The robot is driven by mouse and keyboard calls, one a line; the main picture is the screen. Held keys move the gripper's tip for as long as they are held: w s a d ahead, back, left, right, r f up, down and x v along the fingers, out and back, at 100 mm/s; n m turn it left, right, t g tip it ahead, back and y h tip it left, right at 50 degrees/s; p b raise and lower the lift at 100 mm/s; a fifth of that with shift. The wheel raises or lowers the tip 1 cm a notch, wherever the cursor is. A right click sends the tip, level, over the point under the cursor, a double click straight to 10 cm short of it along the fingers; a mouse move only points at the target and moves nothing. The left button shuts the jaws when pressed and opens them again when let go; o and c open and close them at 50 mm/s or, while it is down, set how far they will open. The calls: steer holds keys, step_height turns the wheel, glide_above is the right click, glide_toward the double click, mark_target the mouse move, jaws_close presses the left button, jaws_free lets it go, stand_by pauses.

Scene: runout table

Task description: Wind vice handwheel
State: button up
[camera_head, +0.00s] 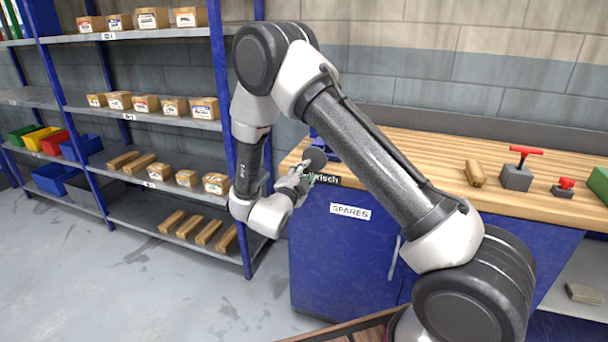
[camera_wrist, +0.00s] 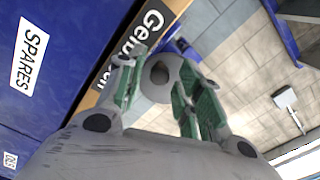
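The vice handwheel is a dark grey round disc (camera_head: 316,158) at the front left corner of the workbench. It also shows in the wrist view as a grey disc (camera_wrist: 160,78) between my fingers. The blue vice body (camera_head: 328,145) is mostly hidden behind my arm and the disc, and a blue part (camera_wrist: 183,47) shows in the wrist view. My gripper (camera_head: 305,172) is at the handwheel, with one green-padded finger (camera_wrist: 160,85) on each side of the disc. Whether the pads press on its rim or stand just clear cannot be told.
The wooden workbench top (camera_head: 420,150) carries a wooden block (camera_head: 475,173) and red-handled tools (camera_head: 516,177) at the right. A blue cabinet (camera_head: 340,260) marked SPARES stands below. Shelving (camera_head: 150,115) with boxes and bins stands at the left. The floor between is clear.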

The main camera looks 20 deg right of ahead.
steer(key=m, duration=1.1)
jaws_close()
steer(key=shift+s+d+f+n, duration=0.1)
steer(key=shift+s+d+n, duration=0.1)
steer(key=shift+n, duration=0.55)
steer(key=shift+s+d+f+n, duration=0.1)
steer(key=shift+d+n, duration=0.05)
steer(key=shift+n, duration=0.6)
steer(key=n, duration=0.3)
steer(key=shift+s+d, duration=0.25)
steer(key=shift+d, duration=0.15)
steer(key=shift+n, duration=0.3)
steer(key=n, duration=0.3)
steer(key=shift+s+d+r, duration=0.15)
steer(key=shift+s+d, duration=0.1)
steer(key=shift+d, duration=0.05)
